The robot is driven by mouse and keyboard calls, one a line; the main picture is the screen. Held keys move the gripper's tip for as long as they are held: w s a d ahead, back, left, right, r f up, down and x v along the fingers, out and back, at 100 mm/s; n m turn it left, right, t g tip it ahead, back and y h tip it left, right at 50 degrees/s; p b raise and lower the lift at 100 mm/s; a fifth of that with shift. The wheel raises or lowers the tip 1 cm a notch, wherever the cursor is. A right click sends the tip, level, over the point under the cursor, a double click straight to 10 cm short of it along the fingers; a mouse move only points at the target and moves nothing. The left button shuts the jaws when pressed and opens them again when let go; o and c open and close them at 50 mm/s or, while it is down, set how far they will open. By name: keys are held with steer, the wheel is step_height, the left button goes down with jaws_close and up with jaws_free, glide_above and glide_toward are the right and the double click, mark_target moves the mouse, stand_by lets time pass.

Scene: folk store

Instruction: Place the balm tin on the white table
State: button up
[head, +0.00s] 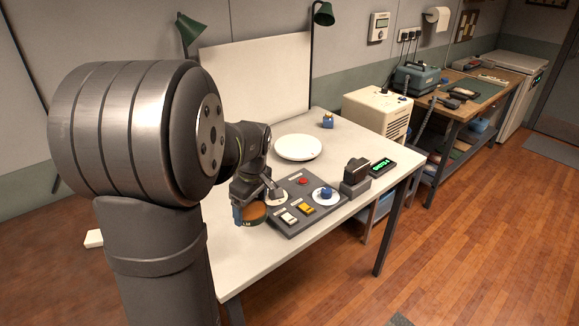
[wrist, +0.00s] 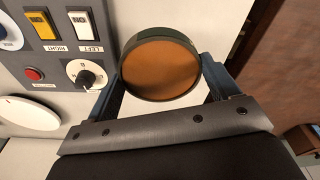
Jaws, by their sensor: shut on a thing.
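The balm tin (head: 252,213) is a round tin with an orange-brown top and a dark green side. My gripper (head: 251,204) is shut on it, with one finger on each side. In the wrist view the tin (wrist: 161,70) sits between the two fingers of my gripper (wrist: 162,82), its flat top facing the camera. The white table (head: 258,256) lies below; its pale top also shows in the wrist view (wrist: 221,22). The tin is over the table's near left part, beside the grey control panel. I cannot tell whether it touches the tabletop.
The grey control panel (head: 310,216) has a dial, rocker switches, a red button and a blue knob. A round white plate (head: 298,148) lies behind it. A black device (head: 356,173), green display (head: 383,167) and small blue item (head: 328,121) stand rightward. The near tabletop is clear.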

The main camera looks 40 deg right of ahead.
steer(key=s+d+m, duration=0.2)
steer(key=s+d, duration=0.1)
steer(key=s, duration=0.6)
glide_above(247, 241)
steer(key=f, duration=0.7)
steer(key=shift+s+d+f, duration=0.15)
steer(key=shift+s+f, duration=0.05)
steer(key=shift+f, duration=2.05)
steer(key=shift+f, duration=0.15)
steer(key=o, duration=1.1)
steer(key=shift+o, duration=0.2)
steer(key=r, duration=0.4)
steer(key=s+r, duration=0.1)
steer(key=r, duration=0.7)
steer(key=shift+s+d+r, duration=0.1)
steer(key=shift+s+r, duration=0.05)
steer(key=shift+s, duration=0.05)
